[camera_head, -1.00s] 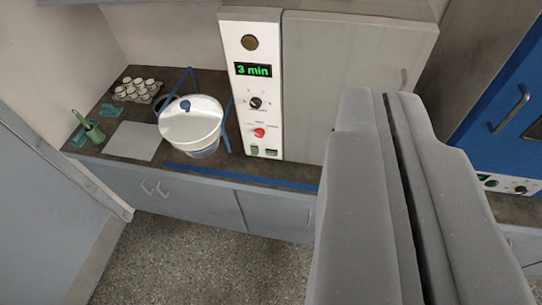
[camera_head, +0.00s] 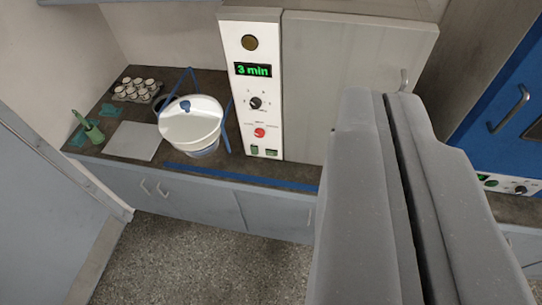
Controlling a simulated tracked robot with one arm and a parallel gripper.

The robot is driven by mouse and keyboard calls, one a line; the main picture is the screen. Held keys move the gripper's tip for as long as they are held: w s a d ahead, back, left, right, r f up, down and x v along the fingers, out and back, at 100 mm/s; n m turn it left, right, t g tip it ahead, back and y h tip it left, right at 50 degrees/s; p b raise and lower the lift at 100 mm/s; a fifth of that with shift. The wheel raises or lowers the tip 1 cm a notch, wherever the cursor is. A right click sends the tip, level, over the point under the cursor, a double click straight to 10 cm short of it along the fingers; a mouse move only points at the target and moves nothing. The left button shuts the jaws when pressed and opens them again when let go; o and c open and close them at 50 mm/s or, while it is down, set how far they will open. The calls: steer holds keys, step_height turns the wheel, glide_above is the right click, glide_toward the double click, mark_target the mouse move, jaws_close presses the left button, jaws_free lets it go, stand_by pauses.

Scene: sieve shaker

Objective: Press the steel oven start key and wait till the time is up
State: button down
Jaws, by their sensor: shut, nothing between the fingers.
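The steel oven (camera_head: 350,75) stands on the counter with its grey door shut. Its white control panel (camera_head: 234,90) is on the door's left side. A green display (camera_head: 253,70) reads "3 min". Below it are a black knob (camera_head: 255,103), a red button (camera_head: 260,132) and small dark green keys (camera_head: 262,151) at the bottom. I cannot read the labels. My gripper (camera_head: 385,95) is shut and empty. It fills the lower right of the view, in front of the oven's lower door, and appears apart from the panel.
A white lidded bucket (camera_head: 190,125) with blue straps stands left of the panel. A tray of cups (camera_head: 136,90), a grey plate (camera_head: 132,141) and a green tool (camera_head: 92,130) lie further left. A blue oven (camera_head: 505,110) stands at the right. Speckled floor is open below.

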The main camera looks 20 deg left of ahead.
step_height(320, 180, down, 12)
steer(key=b, duration=1.2)
steer(key=shift+f, duration=0.2)
steer(key=shift+s, duration=0.15)
